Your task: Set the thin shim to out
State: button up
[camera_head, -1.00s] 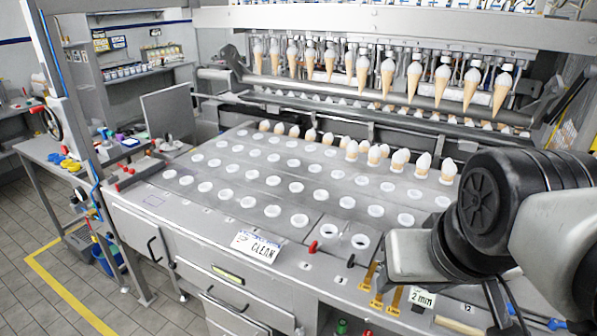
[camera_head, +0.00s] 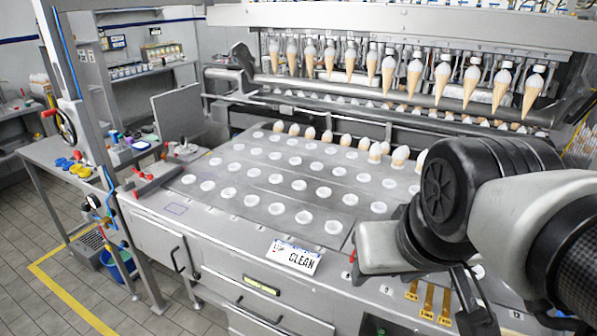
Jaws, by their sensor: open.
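Several thin brass-coloured shims stand side by side on the front edge of the machine, at the lower right of the head view. They are the left shim (camera_head: 412,291), the middle shim (camera_head: 428,301) and the right shim (camera_head: 445,306). Small yellow labels lie at their lower ends, too blurred to read, so I cannot tell which shim is the thin one. My gripper (camera_head: 470,308) shows only as dark parts below my arm, just right of the shims and apart from them in the picture. It is open; its tips are mostly hidden or cut off.
The machine's flat plate (camera_head: 262,192) has rows of white-ringed holes. Cones hang in a row (camera_head: 380,70) at the back, and more stand along the plate's far edge. A CLEAN sign (camera_head: 294,257) sits on the front edge. A side bench (camera_head: 60,150) stands at left.

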aim_at(412, 295)
jog(key=z, duration=0.75)
jog(key=l+u, duration=0.25)
